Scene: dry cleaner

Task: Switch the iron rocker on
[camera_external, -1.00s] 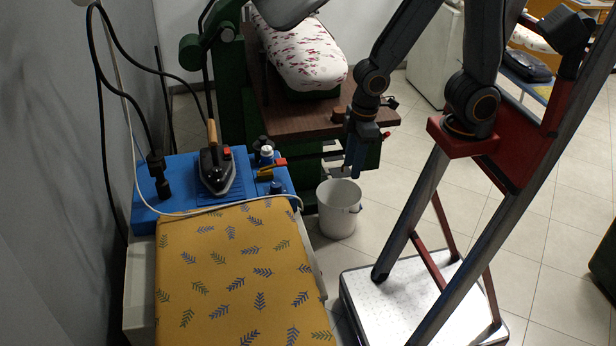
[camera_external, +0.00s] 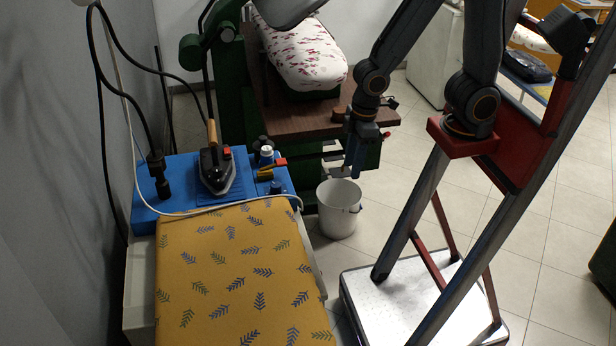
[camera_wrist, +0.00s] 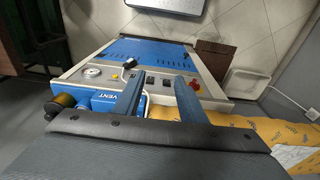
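My gripper (camera_external: 349,172) hangs over the floor to the right of the ironing table in the outside view. In the wrist view, its two blue fingers (camera_wrist: 158,98) are apart with nothing held between them. Beyond them is a pale front panel with dark rocker-like switches (camera_wrist: 234,84); some lie between or behind the fingers. I cannot tell which is the iron rocker or how it is set. The fingers overlap the panel, but contact is unclear. The iron (camera_external: 216,170) rests on the blue top (camera_external: 180,165) of the unit.
A round gauge (camera_wrist: 91,72) and a red knob (camera_wrist: 194,85) sit on the panel. A blue part marked VENT (camera_wrist: 103,100) is left of my fingers. The yellow patterned ironing board (camera_external: 240,275) is in front. A white bucket (camera_external: 339,212) stands below my gripper.

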